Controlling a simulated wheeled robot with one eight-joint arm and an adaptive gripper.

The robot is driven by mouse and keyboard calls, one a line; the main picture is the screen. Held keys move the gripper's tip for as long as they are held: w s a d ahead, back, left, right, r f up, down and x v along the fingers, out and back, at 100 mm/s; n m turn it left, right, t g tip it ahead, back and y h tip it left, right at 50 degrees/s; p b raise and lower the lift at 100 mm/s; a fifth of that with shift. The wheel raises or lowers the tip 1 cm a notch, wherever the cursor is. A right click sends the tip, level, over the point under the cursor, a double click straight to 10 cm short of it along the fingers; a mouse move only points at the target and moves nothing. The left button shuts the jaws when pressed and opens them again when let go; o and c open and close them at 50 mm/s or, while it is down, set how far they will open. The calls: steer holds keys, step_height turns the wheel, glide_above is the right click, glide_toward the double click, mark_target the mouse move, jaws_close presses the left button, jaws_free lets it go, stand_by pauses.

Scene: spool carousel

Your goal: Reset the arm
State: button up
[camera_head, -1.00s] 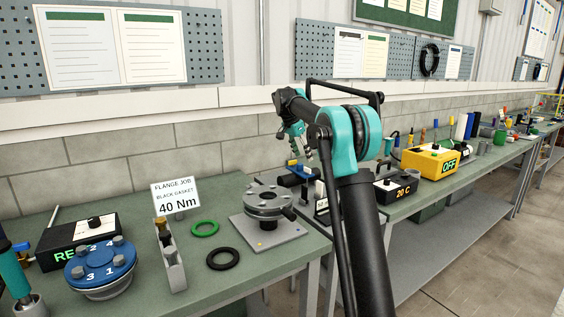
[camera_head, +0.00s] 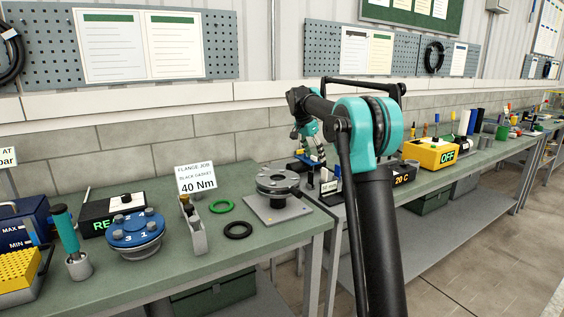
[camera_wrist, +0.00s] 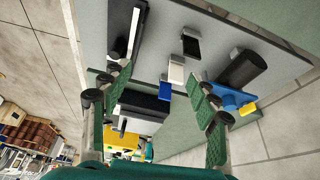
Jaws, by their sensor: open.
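My arm rises in front of the benches in the head view, bent at its teal elbow. My gripper (camera_head: 315,154) hangs at the far end of the arm, above the back of the bench near a small blue item. In the wrist view my gripper (camera_wrist: 163,92) has its two green-padded fingers spread wide apart, with nothing between them. Beyond the fingers lie a black cylinder (camera_wrist: 243,69), a blue-and-yellow piece (camera_wrist: 229,97) and small black and white blocks. My arm hides part of the bench behind it.
The near bench holds a flange fixture (camera_head: 277,188), black gasket (camera_head: 238,230), green ring (camera_head: 221,206), blue numbered disc (camera_head: 135,231) and a "40 Nm" sign (camera_head: 196,180). A yellow "OFF" box (camera_head: 431,154) stands on the farther bench. The floor at right is clear.

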steer(key=s+d+f+n+y, duration=0.1)
steer(key=s+d+f+n, duration=0.1)
steer(key=s+f, duration=0.6)
steer(key=s+d+f+n+t+y, duration=0.1)
steer(key=s+f+n, duration=0.4)
steer(key=s, duration=1.8)
steer(key=s+d+f+n+y, duration=0.1)
steer(key=s+d+f+n, duration=0.2)
steer(key=s+f, duration=1)
steer(key=s, duration=0.3)
steer(key=shift+s+f+n+t+y, duration=0.25)
steer(key=shift+n+t+y, duration=0.05)
steer(key=shift+n, duration=0.1)
steer(key=shift+w, duration=0.1)
